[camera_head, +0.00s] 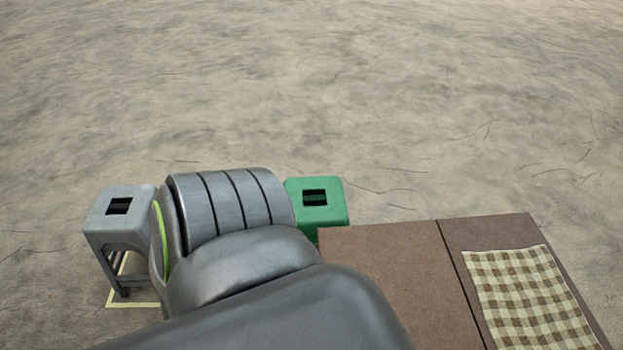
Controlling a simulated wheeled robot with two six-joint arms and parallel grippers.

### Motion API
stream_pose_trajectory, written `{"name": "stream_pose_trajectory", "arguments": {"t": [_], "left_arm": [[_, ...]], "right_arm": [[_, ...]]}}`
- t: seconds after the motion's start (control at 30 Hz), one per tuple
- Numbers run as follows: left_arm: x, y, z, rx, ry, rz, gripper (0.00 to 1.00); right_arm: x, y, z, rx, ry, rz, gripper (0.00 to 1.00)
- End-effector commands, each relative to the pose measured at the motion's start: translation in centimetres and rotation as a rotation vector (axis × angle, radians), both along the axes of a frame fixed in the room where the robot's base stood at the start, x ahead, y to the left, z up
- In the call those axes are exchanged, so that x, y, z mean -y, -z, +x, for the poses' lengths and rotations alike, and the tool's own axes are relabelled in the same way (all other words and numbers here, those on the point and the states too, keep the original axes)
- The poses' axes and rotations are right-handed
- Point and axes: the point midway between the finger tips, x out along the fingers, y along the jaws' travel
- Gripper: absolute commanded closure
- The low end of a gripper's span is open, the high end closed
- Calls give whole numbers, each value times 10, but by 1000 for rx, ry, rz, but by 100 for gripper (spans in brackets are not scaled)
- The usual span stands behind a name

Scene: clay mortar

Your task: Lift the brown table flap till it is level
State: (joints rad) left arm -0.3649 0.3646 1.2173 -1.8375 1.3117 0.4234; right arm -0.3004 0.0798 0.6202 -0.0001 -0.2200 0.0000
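The brown table flap (390,265) is the lighter panel on the left side of the brown table (485,229). A dark seam runs between the two. The flap's far edge runs almost in line with the table's far edge, so it looks about level. My large grey arm covers the flap's near left part and much of its left edge. No gripper fingers show, so I cannot see whether a gripper touches the flap. My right arm is not in view.
A checked cloth (525,295) lies on the table's right part. A green stool (318,203) stands behind the flap's far left corner. The cracked clay floor behind is clear.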

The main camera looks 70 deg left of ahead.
Motion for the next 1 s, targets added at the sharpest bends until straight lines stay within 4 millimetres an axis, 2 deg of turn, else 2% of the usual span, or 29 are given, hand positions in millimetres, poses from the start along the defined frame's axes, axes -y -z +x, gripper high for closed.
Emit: {"name": "stream_pose_trajectory", "arguments": {"t": [0.03,0.53,0.57,0.7,1.0], "left_arm": [[1,-4,5,11,-2,0,100],[0,-5,3,8,-2,0,100],[0,-5,3,8,-2,0,86],[0,-5,2,5,-1,0,68],[-1,-5,0,2,0,0,66]], "right_arm": [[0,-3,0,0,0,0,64],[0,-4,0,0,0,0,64],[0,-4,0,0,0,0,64],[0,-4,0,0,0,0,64],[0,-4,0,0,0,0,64]]}}
